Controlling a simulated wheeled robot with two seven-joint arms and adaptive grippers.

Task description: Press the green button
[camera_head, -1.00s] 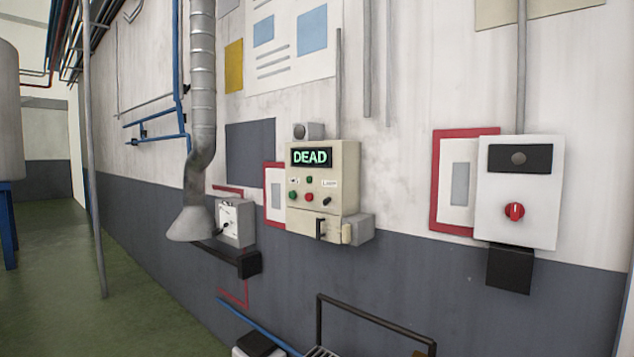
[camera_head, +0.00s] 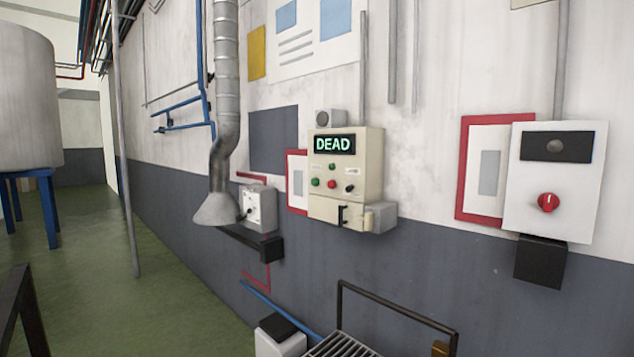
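A beige control box (camera_head: 366,160) hangs on the wall near the middle of the view. Its screen (camera_head: 334,144) reads "DEAD" in green letters. Below the screen is a green button (camera_head: 315,183), with a red button (camera_head: 331,183) just to its right. A second, smaller green button (camera_head: 332,167) sits above these two. A black knob (camera_head: 350,188) is at the right of the panel. Neither of my grippers shows in the view.
A white box (camera_head: 556,222) with a red knob hangs further right. A grey duct (camera_head: 226,75) and a small switch box (camera_head: 262,207) are left of the control box. A dark rail (camera_head: 400,314) and grating stand below. Green floor (camera_head: 185,310) is open at the left.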

